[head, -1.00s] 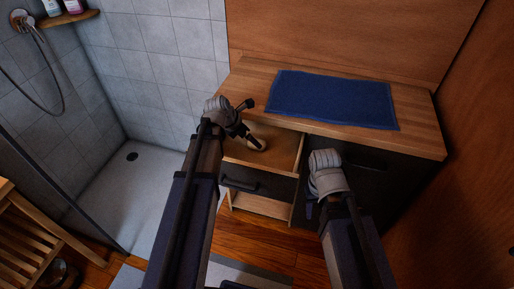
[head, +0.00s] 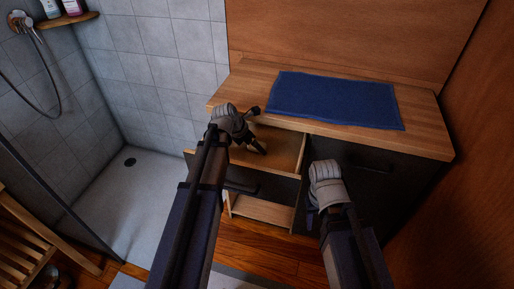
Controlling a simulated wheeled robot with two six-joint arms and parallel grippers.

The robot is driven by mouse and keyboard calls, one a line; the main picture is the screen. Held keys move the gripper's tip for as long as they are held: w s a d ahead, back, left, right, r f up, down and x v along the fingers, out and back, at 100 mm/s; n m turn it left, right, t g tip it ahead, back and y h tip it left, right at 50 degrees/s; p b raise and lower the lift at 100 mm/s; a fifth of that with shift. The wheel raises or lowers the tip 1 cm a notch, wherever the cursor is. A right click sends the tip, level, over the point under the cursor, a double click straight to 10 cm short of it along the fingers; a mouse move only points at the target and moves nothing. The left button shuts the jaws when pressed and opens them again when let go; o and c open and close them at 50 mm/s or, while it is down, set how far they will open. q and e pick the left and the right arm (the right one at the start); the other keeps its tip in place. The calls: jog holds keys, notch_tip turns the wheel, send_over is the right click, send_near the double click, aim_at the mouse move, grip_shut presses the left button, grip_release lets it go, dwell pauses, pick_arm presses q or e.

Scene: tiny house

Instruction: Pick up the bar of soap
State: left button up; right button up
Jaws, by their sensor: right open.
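I cannot make out a bar of soap in the head view. The upper drawer (head: 278,139) of the dark cabinet is pulled out, and the part of its wooden floor that shows looks bare. My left gripper (head: 256,127) is over the open drawer with its two fingers apart; nothing is visible between them. Its arm hides the drawer's left part. My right gripper (head: 313,216) points down in front of the cabinet, right of the drawer. It is open, but mostly hidden behind its own wrist.
A blue towel (head: 336,101) lies flat on the wooden countertop (head: 424,133). Below the drawer is an open wooden shelf (head: 262,210). A shower tray (head: 128,205) is at left, with a slatted wooden bench (head: 25,240) in front. A wooden wall closes the right side.

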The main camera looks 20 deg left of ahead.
pick_arm(q)
jog(key=c, duration=0.9)
jog(key=shift+r, duration=0.15)
jog(key=shift+c, duration=0.2)
jog(key=shift+r+p, duration=0.55)
jog(key=shift+p, duration=0.15)
jog(key=s+a, duration=0.1)
jog(key=s, duration=0.1)
jog(key=s+a, duration=0.3)
jog(key=s, duration=0.1)
jog(key=shift+s+a+f, duration=0.1)
jog(key=shift+s+a, duration=0.1)
jog(key=shift+s, duration=0.05)
notch_tip(320, 180, up, 14)
jog(key=p, duration=1.3)
jog(key=shift+a+p, duration=0.15)
jog(key=shift+p, duration=0.2)
